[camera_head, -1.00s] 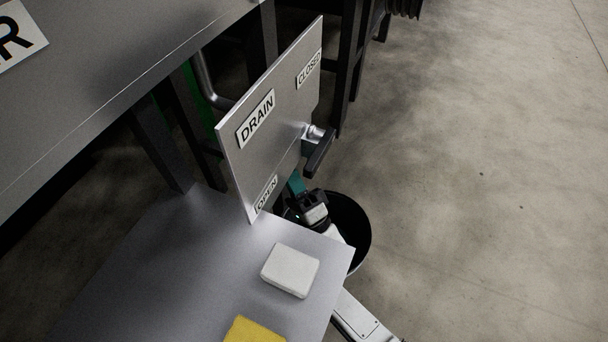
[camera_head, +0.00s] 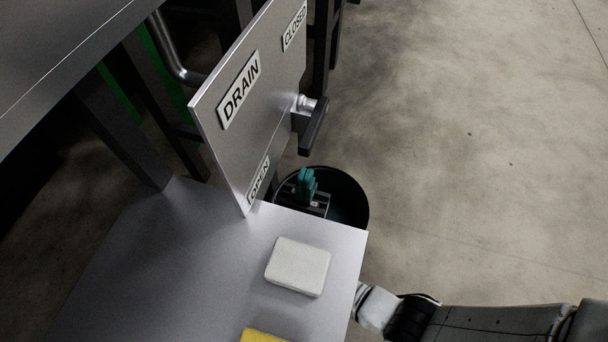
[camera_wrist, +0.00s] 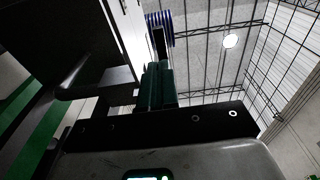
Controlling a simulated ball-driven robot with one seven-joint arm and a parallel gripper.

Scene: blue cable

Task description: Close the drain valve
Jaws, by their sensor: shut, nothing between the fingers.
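The drain valve's black lever (camera_head: 314,127) stands on the right face of the metal panel, beside the silver valve stem (camera_head: 304,102). Its free end points down, toward the OPEN label (camera_head: 259,179). The CLOSED label (camera_head: 294,27) is at the panel's upper right. My gripper (camera_head: 306,182) has teal fingers, shut and empty, below the lever's lower end and apart from it in the head view. In the wrist view the shut fingers (camera_wrist: 157,84) point up, with a dark bar, probably the lever (camera_wrist: 158,42), just beyond their tips.
A black round bucket (camera_head: 356,205) is on the floor behind my gripper. A metal shelf (camera_head: 190,250) in front holds a white sponge (camera_head: 298,266) and a yellow one (camera_head: 262,336). A pipe (camera_head: 172,50) runs behind the panel. Open floor lies to the right.

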